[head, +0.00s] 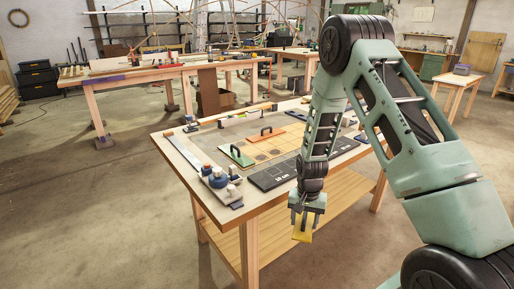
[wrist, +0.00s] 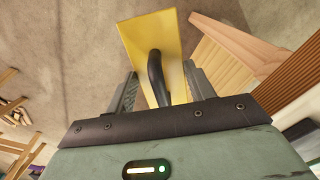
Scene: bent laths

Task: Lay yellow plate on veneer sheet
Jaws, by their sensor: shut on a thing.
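The yellow plate (head: 303,231) hangs below my gripper (head: 306,211), off the front edge of the workbench. In the wrist view the yellow plate (wrist: 150,32) has a dark arched handle (wrist: 156,75), and my gripper (wrist: 160,88) is shut on that handle. The plate is clear of any surface. A pale, marked sheet (head: 290,139), which looks like the veneer sheet, lies on the workbench top. Part of it is hidden behind my arm. The wrist view does not show the sheet.
A green plate (head: 238,154) and an orange plate (head: 265,135), each with a dark handle, lie on the workbench (head: 184,158). A black scale strip (head: 272,176) lies near its front edge. Blue-capped items (head: 217,178) stand at the near left corner. A lower shelf (head: 290,222) runs beneath.

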